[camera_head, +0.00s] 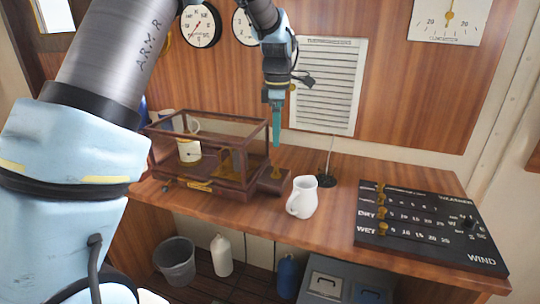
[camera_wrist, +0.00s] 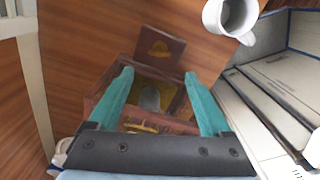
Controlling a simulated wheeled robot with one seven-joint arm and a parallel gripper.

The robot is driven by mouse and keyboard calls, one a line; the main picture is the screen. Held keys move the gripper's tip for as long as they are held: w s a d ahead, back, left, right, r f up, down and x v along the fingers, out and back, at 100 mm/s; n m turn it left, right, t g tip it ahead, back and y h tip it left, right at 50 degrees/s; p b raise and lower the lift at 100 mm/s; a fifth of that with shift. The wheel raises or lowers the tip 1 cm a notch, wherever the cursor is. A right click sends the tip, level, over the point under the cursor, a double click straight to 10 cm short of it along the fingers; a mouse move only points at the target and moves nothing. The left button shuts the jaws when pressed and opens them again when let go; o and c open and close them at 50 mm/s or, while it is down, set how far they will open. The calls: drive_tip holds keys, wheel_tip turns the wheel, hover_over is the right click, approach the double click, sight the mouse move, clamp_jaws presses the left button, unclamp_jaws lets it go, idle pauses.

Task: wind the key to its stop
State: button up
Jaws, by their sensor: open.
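The brass piece's turn angle is too small to read.
A white jug (camera_head: 302,198) stands right of the block and also shows in the wrist view (camera_wrist: 232,16). A thin stand (camera_head: 327,178) rises behind it. A black weather board (camera_head: 425,228) lies at the right. Bare desk (camera_head: 345,193) lies between jug and board.

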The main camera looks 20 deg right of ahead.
sight(276, 170)
wheel_tip(276, 170, down, 11)
drive_tip(key=p, duration=0.3)
drive_tip(key=shift+r, duration=0.15)
clamp_jaws()
idle(0.7)
